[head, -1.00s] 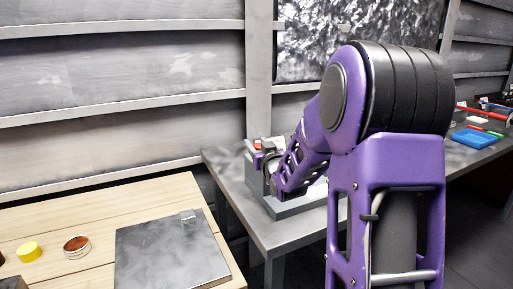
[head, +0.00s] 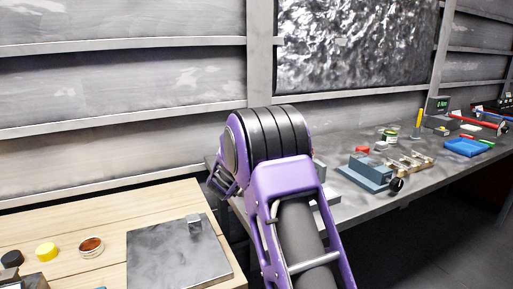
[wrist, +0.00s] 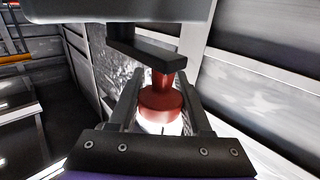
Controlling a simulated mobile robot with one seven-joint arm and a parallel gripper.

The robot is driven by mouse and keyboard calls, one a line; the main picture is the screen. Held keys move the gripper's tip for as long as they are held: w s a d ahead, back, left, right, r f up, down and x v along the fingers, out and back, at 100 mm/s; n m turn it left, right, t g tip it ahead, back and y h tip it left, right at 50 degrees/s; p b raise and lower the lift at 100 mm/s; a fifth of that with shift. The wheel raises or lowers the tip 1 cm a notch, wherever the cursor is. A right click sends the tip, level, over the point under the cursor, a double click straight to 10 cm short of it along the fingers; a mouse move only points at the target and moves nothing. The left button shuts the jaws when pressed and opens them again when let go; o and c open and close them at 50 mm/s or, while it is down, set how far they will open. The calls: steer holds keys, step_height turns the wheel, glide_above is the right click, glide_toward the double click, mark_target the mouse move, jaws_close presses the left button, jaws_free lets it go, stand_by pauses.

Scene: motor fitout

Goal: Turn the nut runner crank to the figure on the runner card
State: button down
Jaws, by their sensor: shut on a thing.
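In the wrist view, my gripper (wrist: 163,118) is shut on a red crank handle (wrist: 160,102), with one dark finger on each side of it. A dark crank arm (wrist: 150,48) runs above the handle, and a grey body fills the top of that view. A white surface with a small dark mark shows just below the handle; I cannot tell what it is. In the head view, my own arm hides the gripper and the crank. Part of a grey base (head: 331,196) shows right of my arm on the grey bench. I cannot make out the runner card or its figure.
A blue-grey fixture (head: 366,172) with a black knob stands on the bench to the right. A blue tray (head: 466,147) and a green-lit display (head: 442,104) are further along. A wooden table (head: 110,205) with a metal plate (head: 175,258) is at front left.

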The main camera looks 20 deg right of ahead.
steer(key=shift+w+r+m+g+h+p, duration=0.1)
steer(key=shift+w+m+g+h+p, duration=0.25)
steer(key=shift+m+g+h+p, duration=0.7)
steer(key=shift+d, duration=0.1)
steer(key=shift+c, duration=1.8)
jaws_free()
steer(key=v, duration=1.7)
